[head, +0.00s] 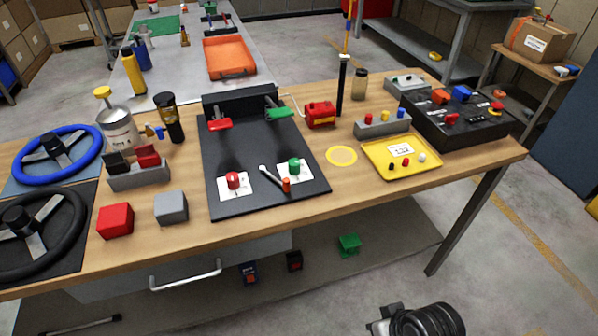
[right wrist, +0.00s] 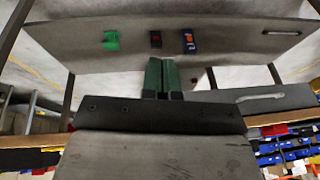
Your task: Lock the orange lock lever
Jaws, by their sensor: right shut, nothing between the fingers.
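The orange lock lever (head: 286,185) stands at the front of the black panel (head: 247,196) on the workbench. A thin metal rod (head: 273,178) slants from beside its orange end up and left to a pale tip. A red button (head: 233,180) on a white card is to its left, and a green button (head: 294,165) on another is just behind. My right gripper (right wrist: 161,63) shows in the right wrist view with its green fingers shut and empty. It points toward the lower shelf, away from the lever. My left gripper is not in view.
Red and grey blocks (head: 115,221) (head: 171,207) sit left of the panel. Below the bench are a drawer handle (head: 186,277) and a green box (head: 349,244). The panel's front side is clear.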

